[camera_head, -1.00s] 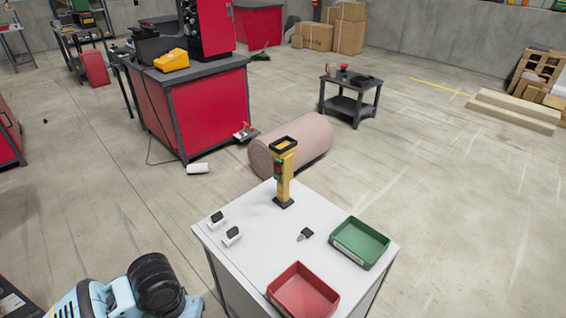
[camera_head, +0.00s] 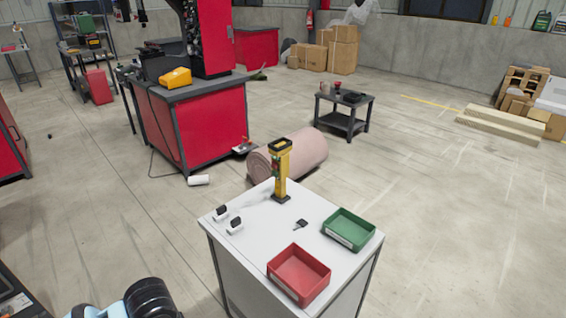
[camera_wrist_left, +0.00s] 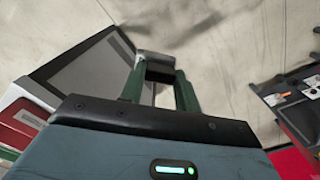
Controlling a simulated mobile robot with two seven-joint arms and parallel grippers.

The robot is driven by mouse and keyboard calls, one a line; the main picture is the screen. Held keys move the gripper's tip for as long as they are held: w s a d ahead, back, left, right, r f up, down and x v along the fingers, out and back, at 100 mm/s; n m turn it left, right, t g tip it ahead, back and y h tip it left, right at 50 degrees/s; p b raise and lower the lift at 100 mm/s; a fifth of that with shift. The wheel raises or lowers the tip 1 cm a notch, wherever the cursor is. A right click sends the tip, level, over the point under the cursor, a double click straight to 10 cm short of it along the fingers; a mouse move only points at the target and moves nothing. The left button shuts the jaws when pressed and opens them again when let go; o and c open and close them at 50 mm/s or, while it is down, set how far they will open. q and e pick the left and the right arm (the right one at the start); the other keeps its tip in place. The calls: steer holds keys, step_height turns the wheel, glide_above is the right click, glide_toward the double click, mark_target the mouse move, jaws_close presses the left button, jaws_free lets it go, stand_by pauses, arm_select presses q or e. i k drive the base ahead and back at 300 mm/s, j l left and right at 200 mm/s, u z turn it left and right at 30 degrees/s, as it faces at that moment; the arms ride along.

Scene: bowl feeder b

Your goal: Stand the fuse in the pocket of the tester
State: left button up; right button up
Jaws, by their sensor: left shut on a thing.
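The tester appears to be the yellow post (camera_head: 281,172) with a dark open top and dark foot, upright at the back of the white table (camera_head: 262,234). Its pocket is too small to make out. My right gripper is not in view.
A red bin (camera_head: 276,272) and a green bin (camera_head: 343,243) stand on the table's front and right. Two white-and-black pieces (camera_head: 221,213) (camera_head: 235,225) are at its left, a small dark item (camera_head: 300,224) near the middle. A pink roll (camera_head: 300,154) lies behind.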

mark_target(281, 147)
steer(key=z, duration=2.1)
steer(key=i+l, duration=0.1)
steer(key=i, duration=0.45)
steer(key=i+l+u, duration=0.15)
steer(key=i, duration=0.4)
steer(key=i+l, duration=0.1)
steer(key=i, duration=0.5)
steer(key=i+u, duration=0.35)
steer(key=i, duration=0.15)
steer(key=i+u, duration=0.3)
steer(key=i, duration=0.2)
steer(key=i+u, duration=1.05)
steer(key=u, duration=0.2)
steer(key=i+u, duration=0.2)
steer(key=u, duration=0.2)
steer(key=i+u, duration=0.15)
steer(key=u, duration=0.2)
steer(key=i+j+u, duration=0.1)
steer(key=i+u, duration=0.2)
steer(key=u, duration=0.2)
steer(key=i+u, duration=0.35)
steer(key=u, duration=0.15)
